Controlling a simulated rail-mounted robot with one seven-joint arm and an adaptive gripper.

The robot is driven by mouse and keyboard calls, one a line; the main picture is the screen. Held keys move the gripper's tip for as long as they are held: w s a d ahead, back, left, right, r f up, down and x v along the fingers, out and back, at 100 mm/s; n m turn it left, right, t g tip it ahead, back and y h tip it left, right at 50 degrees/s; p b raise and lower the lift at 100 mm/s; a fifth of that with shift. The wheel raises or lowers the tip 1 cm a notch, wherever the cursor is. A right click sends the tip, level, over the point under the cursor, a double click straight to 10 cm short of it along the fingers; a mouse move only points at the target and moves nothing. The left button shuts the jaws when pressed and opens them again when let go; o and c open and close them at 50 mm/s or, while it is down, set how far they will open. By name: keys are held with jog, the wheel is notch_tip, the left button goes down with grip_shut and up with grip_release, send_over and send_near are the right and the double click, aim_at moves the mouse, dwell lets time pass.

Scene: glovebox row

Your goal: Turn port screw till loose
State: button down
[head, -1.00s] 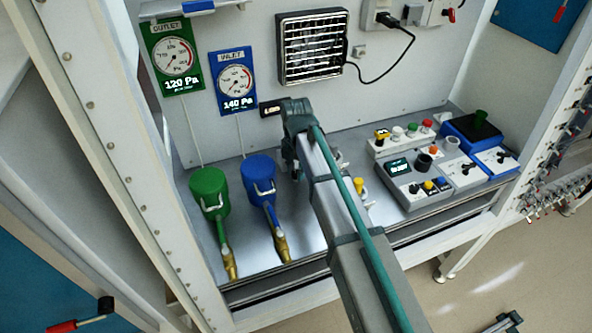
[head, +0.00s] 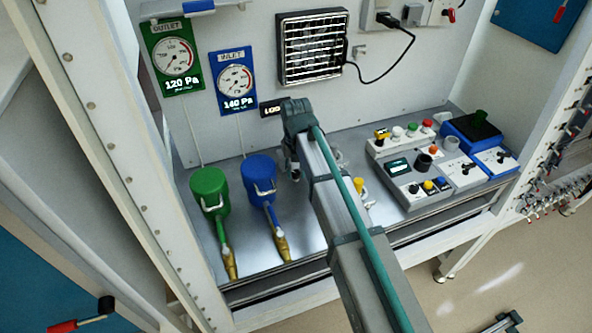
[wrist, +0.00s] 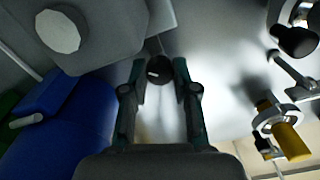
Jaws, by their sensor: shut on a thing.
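A small dark round knob, which looks like the port screw (wrist: 158,70), sits between the fingertips of my gripper (wrist: 159,80) in the wrist view. A small pale mark shows on its face. The fingers are shut on it from both sides. In the head view my gripper (head: 292,168) is low over the metal bench, just right of the blue canister. The screw cannot be made out there, and my arm covers part of the area around it.
The blue canister (head: 259,177) and green canister (head: 209,190) stand close on the left. Control boxes (head: 418,180) fill the bench's right side. A vent grille (head: 312,48) is on the back wall.

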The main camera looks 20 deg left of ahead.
aim_at(296, 173)
dwell(0.3)
jog(key=c, duration=0.9)
grip_release()
notch_tip(296, 173, up, 12)
